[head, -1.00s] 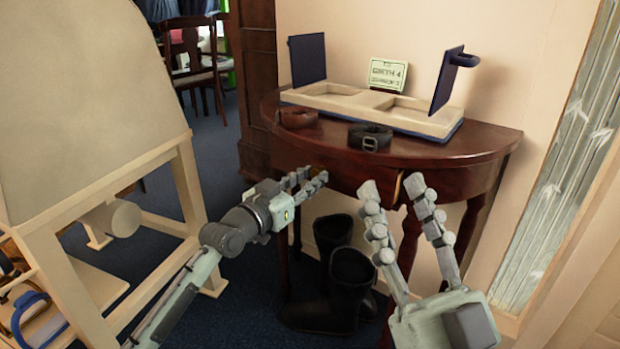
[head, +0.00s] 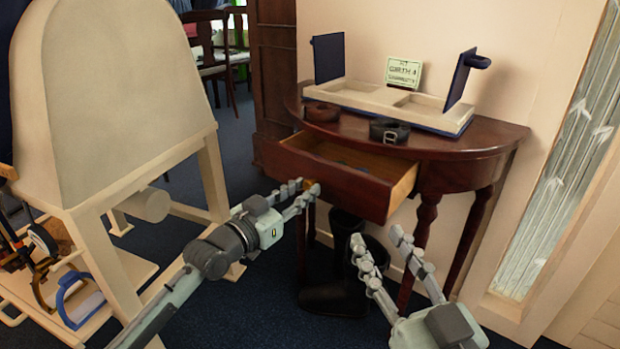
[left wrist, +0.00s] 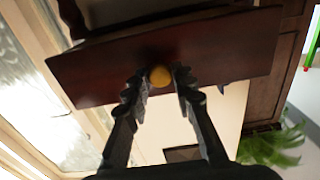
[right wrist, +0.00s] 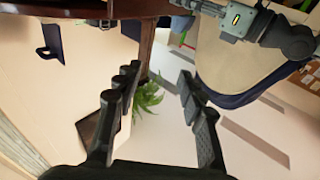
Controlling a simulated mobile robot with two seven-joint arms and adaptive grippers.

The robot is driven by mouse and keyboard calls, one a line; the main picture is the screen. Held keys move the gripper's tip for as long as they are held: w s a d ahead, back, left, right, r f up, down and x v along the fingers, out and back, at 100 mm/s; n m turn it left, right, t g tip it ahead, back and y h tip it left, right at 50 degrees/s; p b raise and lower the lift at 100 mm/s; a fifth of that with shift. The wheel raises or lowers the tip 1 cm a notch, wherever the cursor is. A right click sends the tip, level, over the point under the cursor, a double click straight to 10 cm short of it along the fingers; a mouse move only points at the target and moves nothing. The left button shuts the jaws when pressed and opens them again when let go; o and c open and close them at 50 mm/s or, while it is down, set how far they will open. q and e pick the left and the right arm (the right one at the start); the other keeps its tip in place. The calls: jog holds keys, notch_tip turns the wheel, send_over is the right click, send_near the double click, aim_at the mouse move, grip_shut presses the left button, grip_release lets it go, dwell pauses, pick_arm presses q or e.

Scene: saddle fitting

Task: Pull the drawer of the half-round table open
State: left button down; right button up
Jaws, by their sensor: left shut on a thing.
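The half-round table (head: 480,139) is dark reddish wood and stands against the wall. Its drawer (head: 340,183) sticks well out of the front, and part of its inside shows. My left gripper (head: 303,186) is at the drawer front, shut on the round brass knob. In the left wrist view the knob (left wrist: 160,76) sits between the fingertips of my left gripper (left wrist: 158,80), against the drawer front (left wrist: 220,55). My right gripper (head: 377,238) is open and empty, in front of and below the drawer's right corner; its spread fingers show in the right wrist view (right wrist: 158,85).
On the tabletop are a cream tray (head: 370,97) with blue uprights, a green card (head: 403,72), a brown strap (head: 321,112) and a black strap (head: 389,130). A cream saddle stand (head: 120,90) is at the left.

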pick_arm(q)
jog(key=p+v, duration=0.1)
jog(key=v, duration=0.5)
jog(key=shift+s+a+p, duration=0.2)
jog(key=shift+s+p, duration=0.05)
jog(key=shift+p, duration=0.15)
pick_arm(e)
jog(key=d+f+g+h, duration=0.3)
jog(key=d+f+g, duration=0.2)
jog(key=f, duration=0.6)
jog(key=shift+s+d+h, duration=0.25)
jog(key=shift+d+h, duration=0.15)
jog(key=shift+d, duration=0.05)
pick_arm(q)
jog(key=c, duration=1.2)
grip_release()
jog(key=v, duration=1.2)
